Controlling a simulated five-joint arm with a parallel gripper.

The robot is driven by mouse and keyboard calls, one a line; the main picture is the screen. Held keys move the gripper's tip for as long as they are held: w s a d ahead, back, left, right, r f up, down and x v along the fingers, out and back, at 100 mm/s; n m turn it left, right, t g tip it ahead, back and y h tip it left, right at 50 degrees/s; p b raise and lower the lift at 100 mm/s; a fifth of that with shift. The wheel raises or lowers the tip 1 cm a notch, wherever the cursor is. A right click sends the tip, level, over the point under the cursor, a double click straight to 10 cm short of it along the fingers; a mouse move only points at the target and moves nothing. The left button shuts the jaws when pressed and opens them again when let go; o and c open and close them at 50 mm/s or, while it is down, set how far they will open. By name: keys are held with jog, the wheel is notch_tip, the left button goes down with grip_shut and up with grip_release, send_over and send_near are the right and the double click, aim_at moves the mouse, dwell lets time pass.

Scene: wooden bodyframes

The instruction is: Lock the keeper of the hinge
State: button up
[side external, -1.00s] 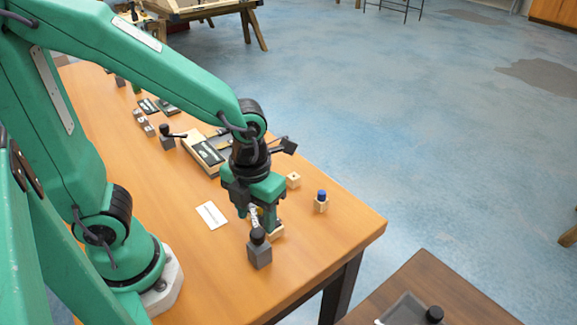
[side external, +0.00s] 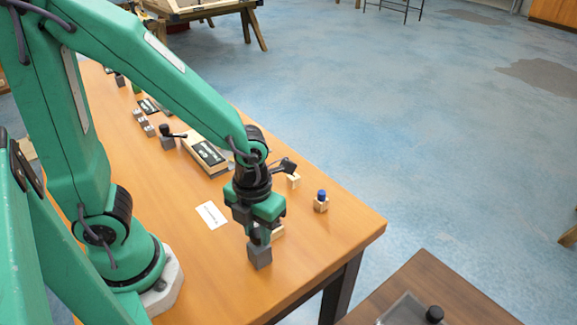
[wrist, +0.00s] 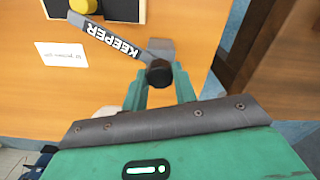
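In the wrist view the keeper (wrist: 110,38) is a grey bar with a "KEEPER" label, running up-left from beside a black knob (wrist: 159,75). A grey block (wrist: 160,47) shows just beyond the knob; it also stands on the table in the side view (side external: 260,257). My gripper (side external: 258,232) is low over this block, pointing down. In the wrist view its two green fingers (wrist: 161,80) stand on either side of the knob. I cannot tell whether they touch it. The hinge is not clearly made out.
A yellow round part (wrist: 84,5) sits near the keeper's far end. A white card (side external: 212,215) lies left of my gripper. A blue-topped wooden block (side external: 321,202) stands to the right, near the table edge. A second lever block (side external: 168,141) and a labelled plate (side external: 207,155) are farther back.

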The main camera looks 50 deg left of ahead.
grip_shut()
jog(key=shift+m, duration=0.8)
jog(key=o, duration=0.7)
grip_release()
jog(key=shift+r, duration=0.1)
